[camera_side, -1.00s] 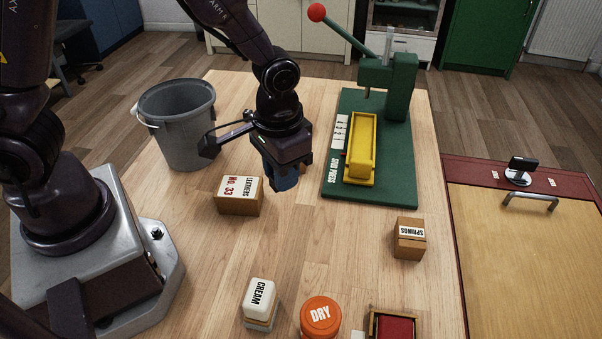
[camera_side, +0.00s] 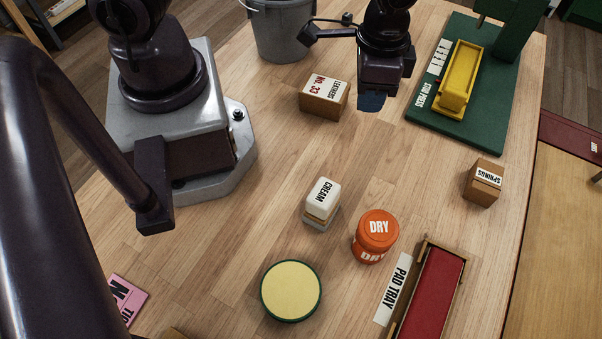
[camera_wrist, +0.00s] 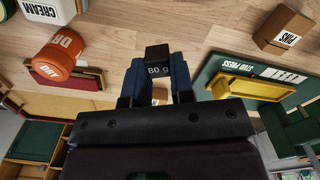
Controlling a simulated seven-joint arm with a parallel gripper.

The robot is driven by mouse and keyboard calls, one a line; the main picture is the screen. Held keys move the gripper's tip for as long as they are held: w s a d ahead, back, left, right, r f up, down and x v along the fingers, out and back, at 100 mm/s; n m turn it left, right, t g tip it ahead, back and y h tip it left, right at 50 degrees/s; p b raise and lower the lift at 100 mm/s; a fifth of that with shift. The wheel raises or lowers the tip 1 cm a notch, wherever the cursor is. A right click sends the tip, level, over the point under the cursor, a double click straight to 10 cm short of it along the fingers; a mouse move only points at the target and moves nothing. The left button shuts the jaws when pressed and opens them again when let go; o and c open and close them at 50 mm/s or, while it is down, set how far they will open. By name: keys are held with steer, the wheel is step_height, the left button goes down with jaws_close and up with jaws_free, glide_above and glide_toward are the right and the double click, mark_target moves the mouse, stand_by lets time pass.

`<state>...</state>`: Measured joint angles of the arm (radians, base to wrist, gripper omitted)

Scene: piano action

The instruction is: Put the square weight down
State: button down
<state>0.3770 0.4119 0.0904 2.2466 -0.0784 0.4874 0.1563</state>
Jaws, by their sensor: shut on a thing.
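The square weight (camera_wrist: 157,58) is a small black block marked "80 g" in the wrist view. It sits between the two blue fingertips of my gripper (camera_wrist: 157,75), which is shut on it.
The CREAM block (camera_side: 321,203), DRY jar (camera_side: 375,235), SPRINGS box (camera_side: 483,182), round pad (camera_side: 291,290) and pad tray (camera_side: 400,325) surround bare wood.

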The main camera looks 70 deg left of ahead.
mark_target(339, 171)
steer(key=shift+s+d+f+m, duration=0.5)
steer(key=shift+s+f+m, duration=0.25)
steer(key=shift+f, duration=1.3)
steer(key=shift+s+d+f+m, duration=0.55)
steer(key=shift+s+f+m, duration=0.25)
steer(key=shift+f, duration=1.2)
steer(key=shift+s+d+f+m, duration=0.5)
steer(key=shift+s+f+m, duration=0.25)
steer(key=shift+f, duration=1.3)
steer(key=shift+f, duration=0.2)
steer(key=c, duration=1)
jaws_free()
steer(key=shift+r, duration=0.15)
